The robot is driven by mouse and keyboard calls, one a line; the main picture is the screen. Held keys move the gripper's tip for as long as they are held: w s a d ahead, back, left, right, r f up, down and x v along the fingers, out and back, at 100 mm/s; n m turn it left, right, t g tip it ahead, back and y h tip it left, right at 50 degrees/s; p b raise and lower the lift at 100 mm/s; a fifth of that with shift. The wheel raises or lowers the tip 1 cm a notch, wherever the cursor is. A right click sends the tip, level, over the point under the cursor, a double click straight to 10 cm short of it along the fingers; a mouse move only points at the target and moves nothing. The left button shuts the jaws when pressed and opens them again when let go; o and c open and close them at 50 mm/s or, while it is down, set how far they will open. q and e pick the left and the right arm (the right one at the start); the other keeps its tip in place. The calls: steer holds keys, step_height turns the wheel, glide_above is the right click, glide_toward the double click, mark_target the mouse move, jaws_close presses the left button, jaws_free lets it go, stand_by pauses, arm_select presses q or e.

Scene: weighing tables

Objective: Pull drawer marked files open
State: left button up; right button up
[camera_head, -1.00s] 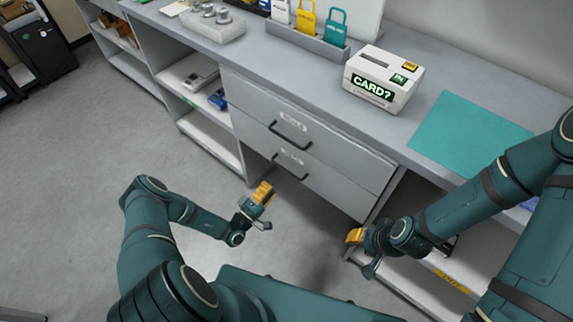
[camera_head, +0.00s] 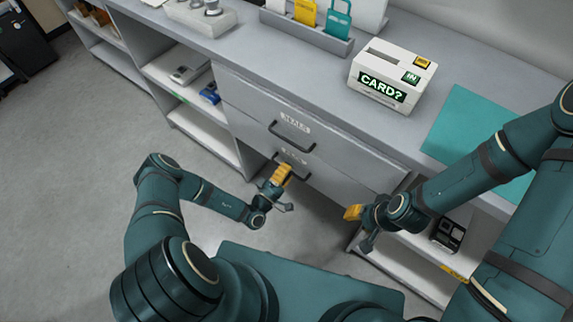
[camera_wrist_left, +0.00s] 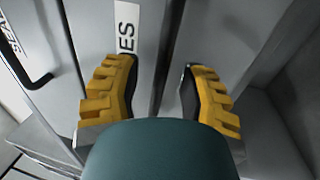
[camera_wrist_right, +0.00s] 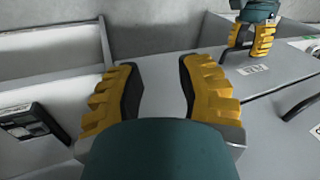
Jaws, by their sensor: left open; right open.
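The drawer marked files (camera_head: 335,184) is the lower of two grey drawers, shut under the counter. Its white label (camera_head: 293,157) shows partly, ending in "ES", in the left wrist view (camera_wrist_left: 127,28). Its dark handle (camera_head: 304,176) is mostly hidden behind my left gripper (camera_head: 284,172). That gripper is open, with its yellow fingers (camera_wrist_left: 160,95) at the drawer front, just below the label. I cannot tell whether the handle lies between them. My right gripper (camera_head: 353,212) is open and empty near the right shelf; its fingers also show in the right wrist view (camera_wrist_right: 160,95).
The upper drawer, labelled seals (camera_head: 295,122), is shut, and its handle (camera_head: 291,136) sticks out above my left gripper. Open shelves (camera_head: 205,122) flank the drawers. A white card box (camera_head: 388,80) and a teal mat (camera_head: 470,125) are on the counter. Floor at left is clear.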

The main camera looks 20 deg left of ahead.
arm_select(q)
steer(key=shift+w, duration=0.1)
jaws_close()
steer(key=shift+a, duration=0.1)
